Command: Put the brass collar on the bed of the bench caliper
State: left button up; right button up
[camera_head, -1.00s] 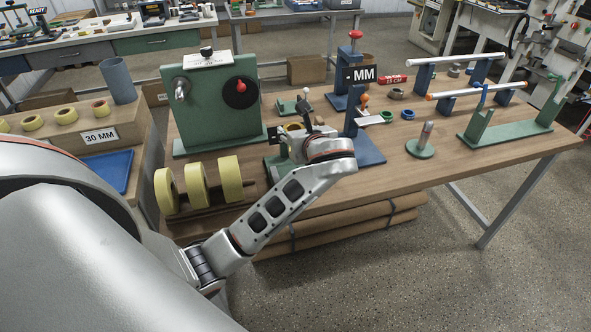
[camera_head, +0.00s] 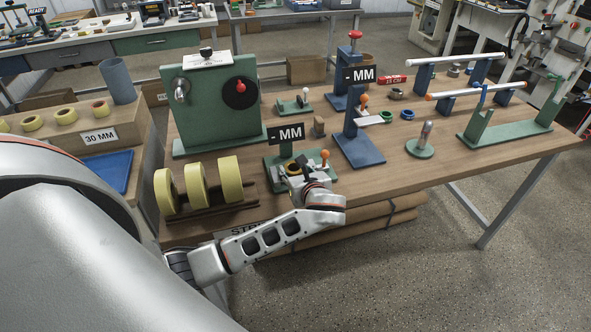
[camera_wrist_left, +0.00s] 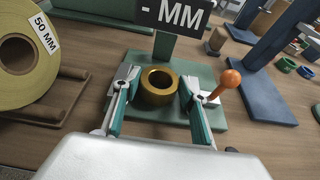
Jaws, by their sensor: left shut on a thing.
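The brass collar (camera_wrist_left: 158,98) is a short gold ring with an open centre. It sits between the fingers of my left gripper (camera_wrist_left: 157,86), which is shut on it. The bench caliper (camera_wrist_left: 205,72) has a green base, a dark "- MM" sign (camera_head: 286,135) on a post and an orange-balled lever (camera_head: 324,158). My left gripper (camera_head: 292,168) is low over the caliper's base in the head view, with the collar in front of the sign post. I cannot tell whether the collar touches the bed. My right gripper is not in view.
Yellow tape rolls (camera_head: 196,185) stand on a rack at the left. A blue stand (camera_head: 358,148) with another MM sign is to the right. A green machine (camera_head: 212,105) stands behind. A small green stand (camera_head: 419,150) is farther right, with bare tabletop around it.

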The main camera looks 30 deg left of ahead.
pick_arm(q)
jog(key=o, duration=0.9)
jog(key=shift+f, duration=0.1)
jog(key=v, duration=1.2)
